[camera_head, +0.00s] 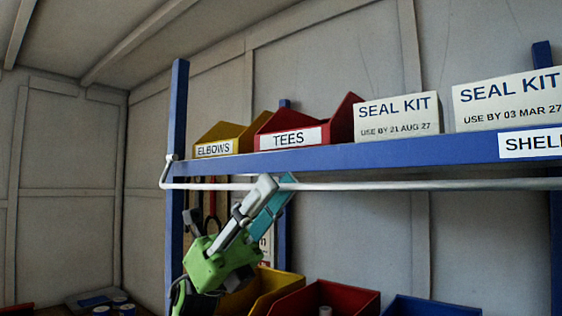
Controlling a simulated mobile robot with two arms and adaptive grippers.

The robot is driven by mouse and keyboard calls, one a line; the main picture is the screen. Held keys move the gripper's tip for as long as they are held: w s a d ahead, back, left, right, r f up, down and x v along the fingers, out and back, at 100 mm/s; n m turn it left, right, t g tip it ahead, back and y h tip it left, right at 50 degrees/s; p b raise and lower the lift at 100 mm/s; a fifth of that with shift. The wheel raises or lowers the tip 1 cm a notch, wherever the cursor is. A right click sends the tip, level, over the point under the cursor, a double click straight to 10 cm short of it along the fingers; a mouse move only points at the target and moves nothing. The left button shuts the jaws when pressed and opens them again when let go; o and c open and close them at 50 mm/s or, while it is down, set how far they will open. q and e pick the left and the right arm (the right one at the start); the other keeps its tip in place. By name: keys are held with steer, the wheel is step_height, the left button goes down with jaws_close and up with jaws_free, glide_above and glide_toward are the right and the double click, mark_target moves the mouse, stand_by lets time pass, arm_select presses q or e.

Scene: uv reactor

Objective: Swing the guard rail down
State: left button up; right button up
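The guard rail (400,185) is a long thin white bar running across the front of the blue shelf, just below the shelf's front edge. Its bent left end (166,171) meets the blue post. My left gripper (276,183), green with grey and teal fingers, reaches up from below. Its fingertips overlap the rail near the left part of the shelf. The grey finger shows in front of the rail. Whether the fingers are closed on the rail is not clear. My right gripper is not in view.
The blue shelf (400,154) holds a yellow ELBOWS bin (228,131), a red TEES bin (340,122) and two SEAL KIT boxes (396,117). Below are yellow, red (345,300) and blue bins (430,307). Tools hang behind the gripper. Space left of the post is free.

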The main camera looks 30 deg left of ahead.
arm_select(q)
steer(key=shift+p+x, duration=0.3)
steer(key=shift+x, duration=0.75)
steer(key=shift+g, duration=0.3)
jaws_close()
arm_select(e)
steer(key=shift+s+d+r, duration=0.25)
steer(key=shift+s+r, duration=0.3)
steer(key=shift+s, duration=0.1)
arm_select(q)
steer(key=shift+n+t, duration=0.4)
steer(key=shift+t, duration=0.1)
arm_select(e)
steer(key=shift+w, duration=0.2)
